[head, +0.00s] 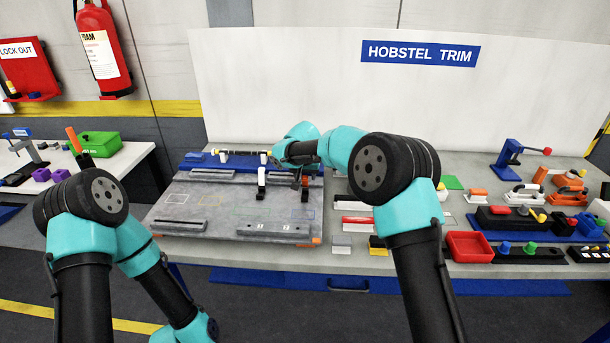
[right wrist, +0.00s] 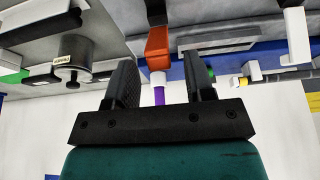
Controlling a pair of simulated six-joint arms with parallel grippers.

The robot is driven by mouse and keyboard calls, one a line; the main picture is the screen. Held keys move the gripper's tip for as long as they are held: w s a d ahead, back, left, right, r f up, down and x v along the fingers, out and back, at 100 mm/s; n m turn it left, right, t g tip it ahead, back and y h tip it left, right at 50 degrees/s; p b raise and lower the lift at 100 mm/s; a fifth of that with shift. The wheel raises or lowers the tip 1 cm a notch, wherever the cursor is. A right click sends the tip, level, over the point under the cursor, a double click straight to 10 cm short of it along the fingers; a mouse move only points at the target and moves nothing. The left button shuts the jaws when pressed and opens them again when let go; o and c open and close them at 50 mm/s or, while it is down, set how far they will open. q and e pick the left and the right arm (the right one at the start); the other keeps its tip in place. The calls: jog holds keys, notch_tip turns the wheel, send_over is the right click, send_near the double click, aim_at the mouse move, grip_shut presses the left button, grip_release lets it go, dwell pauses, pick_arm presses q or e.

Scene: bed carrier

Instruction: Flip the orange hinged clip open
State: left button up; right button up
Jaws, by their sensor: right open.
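A white upright clip (head: 262,181) stands left of the orange one. A blue strip (head: 218,165) runs along the board's back. Right of the board are a red bin (head: 468,246) and several small parts.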

jog(key=shift+f, duration=0.2)
grip_shut()
jog(key=shift+w, duration=0.1)
dwell(0.4)
jog(key=shift+w+d+r+g, duration=0.1)
jog(key=shift+w+g, duration=0.5)
jog(key=shift+g, duration=0.1)
jog(key=shift+w+d+r+g, duration=0.1)
jog(key=shift+w+g, duration=0.45)
jog(key=shift+g, duration=0.15)
jog(key=shift+w+g, duration=0.2)
jog(key=shift+g, duration=0.1)
jog(key=shift+g+y, duration=0.3)
jog(key=shift+g, duration=0.1)
